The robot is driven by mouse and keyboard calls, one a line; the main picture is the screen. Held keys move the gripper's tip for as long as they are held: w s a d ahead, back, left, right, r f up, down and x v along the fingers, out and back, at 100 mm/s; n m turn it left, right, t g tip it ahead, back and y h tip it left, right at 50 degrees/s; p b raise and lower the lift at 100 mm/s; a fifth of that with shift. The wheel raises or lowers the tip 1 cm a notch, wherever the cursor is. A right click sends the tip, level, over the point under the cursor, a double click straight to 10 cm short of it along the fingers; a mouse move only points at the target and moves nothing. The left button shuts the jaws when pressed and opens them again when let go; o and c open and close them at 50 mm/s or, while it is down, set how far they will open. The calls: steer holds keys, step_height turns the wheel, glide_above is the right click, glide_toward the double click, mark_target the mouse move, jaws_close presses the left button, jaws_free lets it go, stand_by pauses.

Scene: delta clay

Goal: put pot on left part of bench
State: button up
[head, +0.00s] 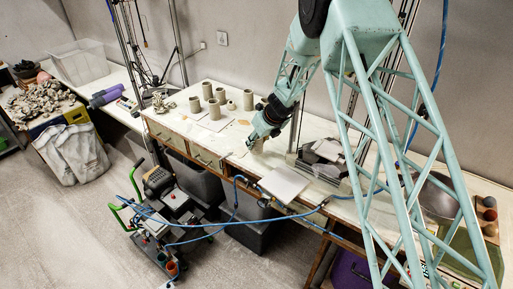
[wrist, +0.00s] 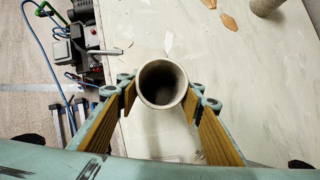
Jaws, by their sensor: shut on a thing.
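A grey cylindrical pot (wrist: 161,68), open end toward the camera, sits between the two fingers of my gripper (wrist: 161,92) in the wrist view. The fingers, with ribbed tan pads, are shut on its sides. In the head view my gripper (head: 257,142) is low over the front middle of the bench (head: 319,127), and the pot is mostly hidden there. I cannot tell whether the pot touches the bench. Several similar clay pots (head: 248,99) stand upright on the left part of the bench, left of my gripper.
A pale board (head: 284,184) lies at the bench's front edge, right of my gripper. A large grey bowl (head: 437,198) is farther right. Small tan pieces (wrist: 229,21) lie on the bench. A clear bin (head: 80,62) stands far left. Bare bench shows around the left pots.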

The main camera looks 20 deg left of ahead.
mark_target(256, 146)
steer(key=shift+f+b, duration=0.35)
steer(key=shift+f, duration=1.2)
steer(key=shift+f, duration=0.1)
steer(key=o, duration=0.9)
steer(key=shift+v, duration=1.4)
steer(key=shift+p+v, duration=0.35)
steer(key=shift+v, duration=4.35)
